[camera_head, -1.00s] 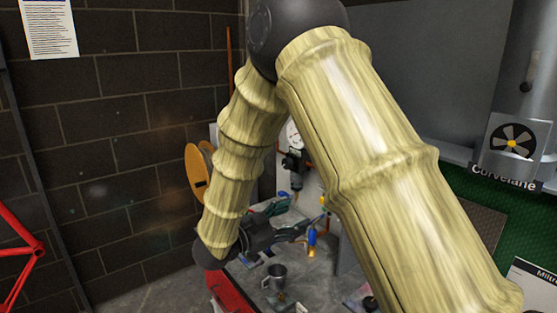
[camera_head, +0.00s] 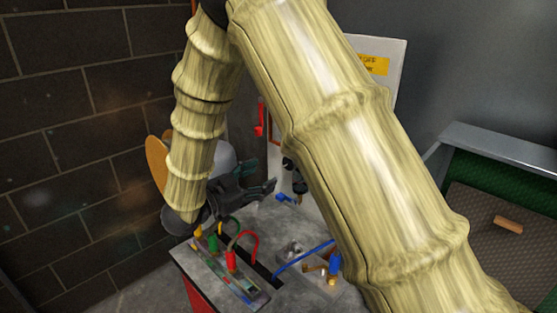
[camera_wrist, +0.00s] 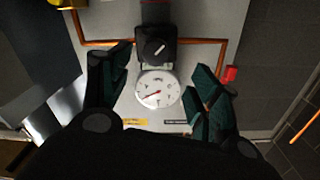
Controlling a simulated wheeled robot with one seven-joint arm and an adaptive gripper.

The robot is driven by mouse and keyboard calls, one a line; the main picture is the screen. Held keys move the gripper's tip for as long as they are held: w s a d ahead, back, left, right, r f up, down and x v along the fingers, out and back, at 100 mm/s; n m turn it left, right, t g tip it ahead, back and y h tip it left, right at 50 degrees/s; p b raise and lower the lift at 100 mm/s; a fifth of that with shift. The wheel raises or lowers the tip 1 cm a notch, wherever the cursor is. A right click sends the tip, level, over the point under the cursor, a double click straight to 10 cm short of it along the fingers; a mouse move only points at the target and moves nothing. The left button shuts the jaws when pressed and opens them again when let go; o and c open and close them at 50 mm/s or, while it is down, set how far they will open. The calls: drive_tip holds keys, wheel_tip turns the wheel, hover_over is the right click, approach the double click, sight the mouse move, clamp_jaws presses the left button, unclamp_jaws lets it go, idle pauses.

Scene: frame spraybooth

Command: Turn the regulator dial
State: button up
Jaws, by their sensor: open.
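The regulator is a black block with a round black dial (camera_wrist: 155,48), marked by a pale line, on a light panel in the wrist view. A white round gauge (camera_wrist: 158,90) with a red needle sits just below it. My gripper (camera_wrist: 162,68) has its dark green fingers spread, one on each side of the gauge, with nothing between them. The fingers appear short of the dial, but the distance in depth is unclear. In the head view my gripper (camera_head: 262,178) points right towards a black fitting (camera_head: 297,176), partly hidden by my arm.
Copper pipe (camera_wrist: 205,42) runs beside the regulator, with a red part (camera_wrist: 231,73) at right. Below my gripper, a bench (camera_head: 290,225) holds a rack with coloured leads (camera_head: 232,262) and a blue-handled fitting (camera_head: 334,263). A brick wall (camera_head: 70,150) stands at left.

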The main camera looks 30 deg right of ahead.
drive_tip(key=p+x, duration=0.3)
drive_tip(key=x, duration=0.6)
drive_tip(key=shift+s+d, duration=0.3)
drive_tip(key=shift+d, duration=0.2)
drive_tip(key=shift+r, duration=0.15)
drive_tip(key=c, duration=1)
